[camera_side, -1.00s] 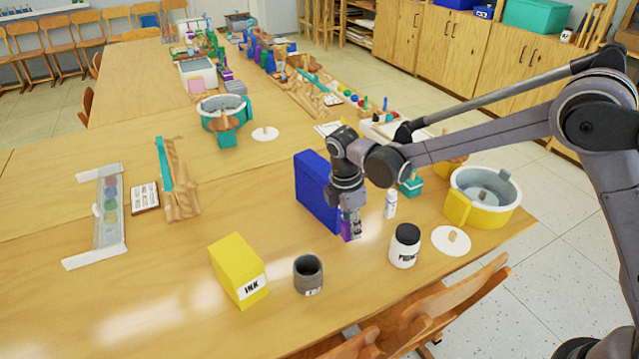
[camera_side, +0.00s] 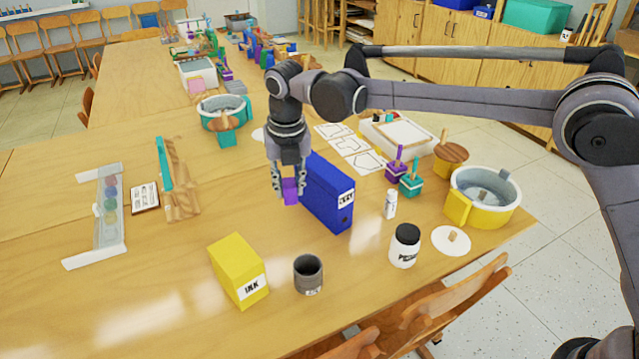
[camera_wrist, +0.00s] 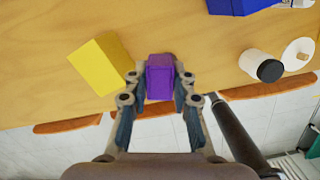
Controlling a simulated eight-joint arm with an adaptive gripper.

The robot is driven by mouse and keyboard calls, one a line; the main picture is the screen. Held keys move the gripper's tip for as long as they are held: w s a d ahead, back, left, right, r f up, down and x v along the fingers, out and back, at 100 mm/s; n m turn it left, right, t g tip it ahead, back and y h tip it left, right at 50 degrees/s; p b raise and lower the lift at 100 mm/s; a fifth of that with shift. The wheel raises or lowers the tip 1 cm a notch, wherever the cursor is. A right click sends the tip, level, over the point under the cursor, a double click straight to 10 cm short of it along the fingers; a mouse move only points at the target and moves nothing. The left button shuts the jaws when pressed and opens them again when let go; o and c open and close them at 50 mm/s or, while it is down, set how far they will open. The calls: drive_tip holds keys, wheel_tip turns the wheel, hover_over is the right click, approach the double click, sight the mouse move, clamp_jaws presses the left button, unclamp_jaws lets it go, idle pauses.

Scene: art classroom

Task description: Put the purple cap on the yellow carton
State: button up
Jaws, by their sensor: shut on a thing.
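The purple cap (camera_side: 291,190) is between the fingers of my gripper (camera_side: 289,188), held in the air above the table, to the left of the blue box. In the wrist view the purple cap (camera_wrist: 160,77) sits between the two fingertips of my gripper (camera_wrist: 160,82). The yellow carton (camera_side: 238,272) stands on the table with a white INK label on its front. It is nearer the front than my gripper and to the left, apart from the cap. The yellow carton (camera_wrist: 101,63) also shows left of the cap in the wrist view.
A blue box (camera_side: 328,195) stands right beside my gripper. A dark grey cup (camera_side: 308,275) is right of the carton. A black-lidded white jar (camera_side: 405,246) and a yellow-and-white bowl (camera_side: 483,197) stand at the right.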

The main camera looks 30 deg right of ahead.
wheel_tip(320, 180, up, 2)
drive_tip(key=a+n, duration=0.2)
drive_tip(key=n, duration=0.1)
hover_over(233, 252)
drive_tip(key=f, duration=0.6)
drive_tip(key=shift+s+d+f, duration=0.2)
drive_tip(key=shift+s+f, duration=0.05)
drive_tip(key=shift+s, duration=0.05)
drive_tip(key=shift+a+f, duration=0.2)
drive_tip(key=shift+f, duration=1.95)
drive_tip(key=shift+f, duration=0.1)
drive_tip(key=o, duration=0.7)
drive_tip(key=shift+o, duration=0.2)
